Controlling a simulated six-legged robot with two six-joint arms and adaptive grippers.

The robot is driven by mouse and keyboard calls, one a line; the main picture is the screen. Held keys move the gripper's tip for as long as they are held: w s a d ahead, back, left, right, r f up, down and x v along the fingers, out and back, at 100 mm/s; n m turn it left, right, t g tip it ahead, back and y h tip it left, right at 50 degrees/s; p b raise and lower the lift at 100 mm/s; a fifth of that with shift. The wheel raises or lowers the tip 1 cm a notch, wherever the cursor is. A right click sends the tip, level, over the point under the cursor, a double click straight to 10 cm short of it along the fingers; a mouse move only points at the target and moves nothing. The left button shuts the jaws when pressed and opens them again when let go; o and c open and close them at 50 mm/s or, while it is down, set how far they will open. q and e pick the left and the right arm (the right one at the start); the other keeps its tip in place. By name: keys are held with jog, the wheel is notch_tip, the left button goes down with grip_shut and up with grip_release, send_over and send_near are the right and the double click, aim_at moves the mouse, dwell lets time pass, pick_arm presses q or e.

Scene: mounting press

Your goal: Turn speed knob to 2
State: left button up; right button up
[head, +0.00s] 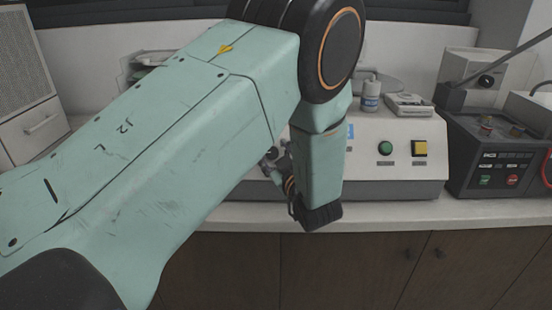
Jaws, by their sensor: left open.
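My left arm crosses the view from the lower left and hides the middle of the white machine (400,165). Its forearm hangs down in front of that machine. My left gripper (270,162) shows only as a small dark part behind the arm, close to the machine's front, and is open. Whether it touches anything there cannot be told. No knob marked for speed can be made out; that part of the machine's front is covered by my arm. My right gripper is out of view.
A dark machine (495,160) with green and red buttons stands at the right on the white counter (400,215). A grey box with a black knob (486,81) is behind it. Brown cabinets (380,270) are below.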

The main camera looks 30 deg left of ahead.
pick_arm(q)
notch_tip(320, 180, up, 9)
dwell(0.3)
dwell(0.5)
jog(key=s+d+f+m+g+h, duration=0.1)
jog(key=s+d+f+m+h, duration=0.2)
jog(key=f, duration=0.5)
jog(key=s+d+f+m+h+b, duration=0.1)
jog(key=s+d+f+m+h, duration=0.15)
jog(key=f+m, duration=0.35)
jog(key=s+d+f+m+g+h, duration=0.1)
jog(key=s+d+f+m+h, duration=0.2)
jog(key=f, duration=0.6)
jog(key=s+d+f+m+g+h+b, duration=0.1)
jog(key=s+f+g, duration=0.2)
jog(key=s+f, duration=0.3)
jog(key=s+d+f+m+g+h, duration=0.1)
jog(key=s+f, duration=0.5)
jog(key=s, duration=0.9)
jog(key=s+d+f+m+g+h+b, duration=0.1)
jog(key=s+f+g+h, duration=0.2)
jog(key=s, duration=0.7)
notch_tip(320, 180, down, 3)
jog(key=shift+s+d+r+g+b, duration=0.1)
jog(key=shift+s+d+g+b, duration=0.2)
jog(key=shift+g, duration=0.6)
jog(key=shift+w+a, duration=0.15)
jog(key=shift+w, duration=0.05)
jog(key=shift+c, duration=0.2)
